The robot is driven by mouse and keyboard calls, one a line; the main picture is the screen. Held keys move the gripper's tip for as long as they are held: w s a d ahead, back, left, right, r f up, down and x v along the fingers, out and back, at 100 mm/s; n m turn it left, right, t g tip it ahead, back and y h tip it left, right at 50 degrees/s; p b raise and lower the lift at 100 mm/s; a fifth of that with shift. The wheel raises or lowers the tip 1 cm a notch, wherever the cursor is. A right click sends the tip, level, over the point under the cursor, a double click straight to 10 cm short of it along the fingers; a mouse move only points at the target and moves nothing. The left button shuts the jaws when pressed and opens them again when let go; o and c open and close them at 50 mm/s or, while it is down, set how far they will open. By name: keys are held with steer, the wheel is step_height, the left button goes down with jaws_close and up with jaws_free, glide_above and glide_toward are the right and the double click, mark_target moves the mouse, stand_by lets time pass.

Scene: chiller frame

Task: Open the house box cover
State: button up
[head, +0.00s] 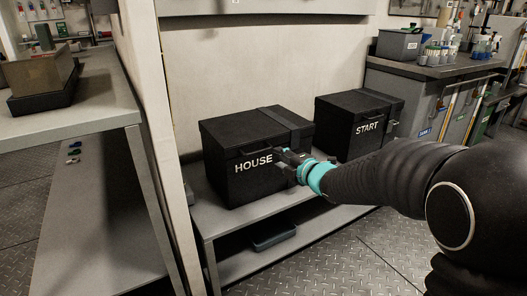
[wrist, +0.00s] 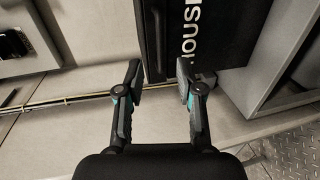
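The house box (head: 228,184) is a black box with white HOUSE lettering on its front, standing on a grey shelf unit (head: 222,225). Its black cover (head: 240,126) lies flat and closed on top, with a dark band across its right part. My gripper (head: 284,156) is in front of the box's right front side, near the lettering, and hides part of the front. In the wrist view the house box (wrist: 215,38) shows sideways beyond the fingers. My gripper (wrist: 160,82) has its two fingers apart with nothing between them. I cannot tell whether it touches the box.
A similar black START box (head: 345,140) stands closed to the right on the same shelf unit. A wall is behind. A grey table (head: 105,95) with a dark tray is at the left. A cabinet (head: 440,70) with bottles is at the back right.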

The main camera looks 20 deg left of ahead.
mark_target(264, 151)
steer(key=x, duration=1.1)
steer(key=shift+d, duration=0.1)
jaws_close()
